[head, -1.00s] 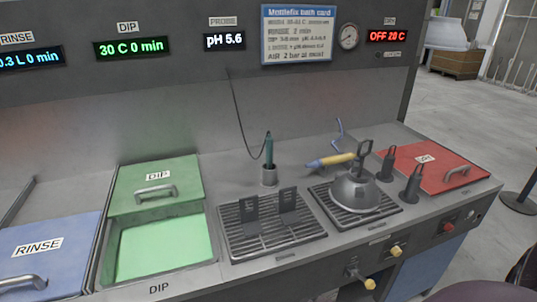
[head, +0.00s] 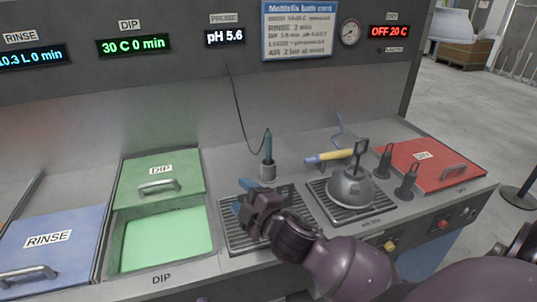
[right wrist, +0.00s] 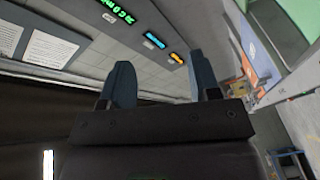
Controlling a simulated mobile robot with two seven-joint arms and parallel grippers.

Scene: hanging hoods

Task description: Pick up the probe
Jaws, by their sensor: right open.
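The probe (head: 267,146) is a dark teal stick. It stands upright in a small grey cup (head: 267,172) on the counter, with a thin cable running from it up the back wall to below the pH 5.6 display. My right gripper (head: 241,199) is over the left grate, in front of and to the left of the probe, apart from it. Its two blue fingers also show in the right wrist view (right wrist: 163,82), spread apart with nothing between them. The probe is not visible in the right wrist view. My left gripper is not in view.
A green DIP basin (head: 160,242) with its lid slid back and a blue RINSE lid (head: 48,240) are at left. A grey dome (head: 350,187) stands on the right grate, near a yellow-handled tool (head: 328,157) and two dark stands. A red lid (head: 428,165) is at right.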

